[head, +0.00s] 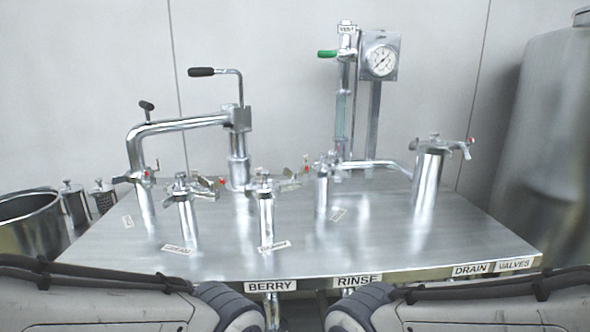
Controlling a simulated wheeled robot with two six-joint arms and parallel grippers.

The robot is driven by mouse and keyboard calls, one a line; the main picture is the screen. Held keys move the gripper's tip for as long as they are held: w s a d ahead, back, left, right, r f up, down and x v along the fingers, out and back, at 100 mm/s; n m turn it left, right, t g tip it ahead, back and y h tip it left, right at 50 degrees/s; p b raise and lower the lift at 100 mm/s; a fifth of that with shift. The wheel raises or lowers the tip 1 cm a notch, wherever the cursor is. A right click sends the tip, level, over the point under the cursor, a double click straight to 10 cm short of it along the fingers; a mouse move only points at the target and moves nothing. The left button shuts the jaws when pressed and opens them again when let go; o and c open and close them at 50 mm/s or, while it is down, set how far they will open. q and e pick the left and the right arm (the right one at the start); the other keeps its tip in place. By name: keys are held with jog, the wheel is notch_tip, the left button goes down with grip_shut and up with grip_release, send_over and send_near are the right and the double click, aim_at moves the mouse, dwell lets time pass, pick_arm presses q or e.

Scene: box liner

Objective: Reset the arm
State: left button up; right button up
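Only my own arm links show, low in the head view, one in each bottom corner, with dark rounded joints toward the middle. Neither gripper's fingers can be seen, so I cannot tell how they stand. The steel table (330,245) lies beyond my arms, and no part of my arms visibly rests on it.
Several steel valve posts, such as this one (266,215), stand on the table. A bent pipe (180,126) and a gauge (380,60) rise behind. A large tank (550,130) stands right, a steel pot (30,220) left. The front table edge carries labels (270,286).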

notch_tip(320, 180, down, 6)
jog(key=b, duration=0.5)
notch_tip(320, 180, up, 28)
jog(key=p, duration=2.8)
